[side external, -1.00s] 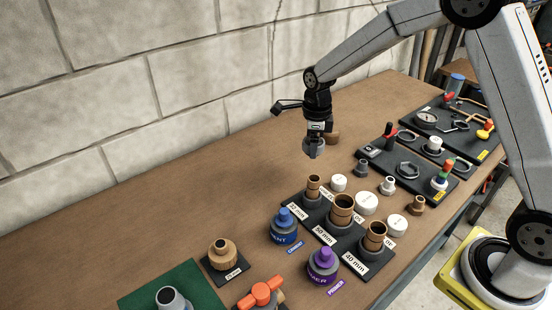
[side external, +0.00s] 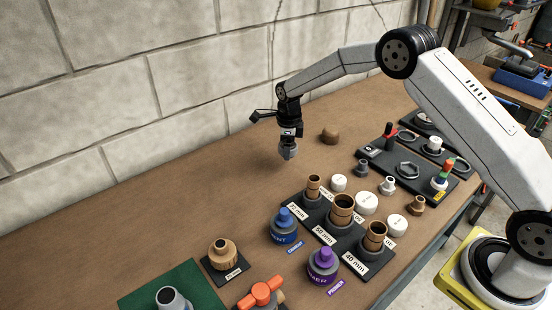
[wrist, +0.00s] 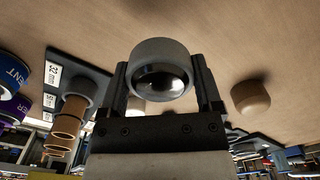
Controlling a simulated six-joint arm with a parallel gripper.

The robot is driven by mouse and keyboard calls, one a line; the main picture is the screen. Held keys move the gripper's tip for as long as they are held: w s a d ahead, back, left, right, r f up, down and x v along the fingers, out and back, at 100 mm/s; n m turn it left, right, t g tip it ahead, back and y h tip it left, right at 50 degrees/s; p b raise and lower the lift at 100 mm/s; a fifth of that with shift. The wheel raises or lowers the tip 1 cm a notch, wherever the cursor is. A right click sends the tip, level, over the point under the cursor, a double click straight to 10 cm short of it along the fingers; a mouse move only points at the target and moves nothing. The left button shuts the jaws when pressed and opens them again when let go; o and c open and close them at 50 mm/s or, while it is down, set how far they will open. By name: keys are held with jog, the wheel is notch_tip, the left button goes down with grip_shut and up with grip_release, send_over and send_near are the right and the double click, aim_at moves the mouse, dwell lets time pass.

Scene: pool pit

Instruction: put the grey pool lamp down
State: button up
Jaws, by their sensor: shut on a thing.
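The grey pool lamp (wrist: 161,68) is a short round body with a dark glossy lens, held between my two fingers in the wrist view. In the side view the lamp (side external: 288,151) hangs under my gripper (side external: 290,142), over the brown bench top (side external: 200,200) near the wall. My gripper (wrist: 162,85) is shut on it. I cannot tell the exact gap between lamp and bench.
A brown round cap (side external: 330,135) stands to the right of my gripper. A black board with pipe sockets (side external: 345,250), a blue can (side external: 285,228) and a purple can (side external: 323,264) are nearer the front. Bare bench lies to the left.

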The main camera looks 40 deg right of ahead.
aim_at(285, 165)
jog(key=shift+w+f, duration=0.35)
jog(key=shift+w+f, duration=0.3)
jog(key=shift+f, duration=1.55)
jog(key=shift+f, duration=0.1)
jog(key=o, duration=1.1)
notch_tip(285, 165, up, 12)
jog(key=shift+r, duration=0.1)
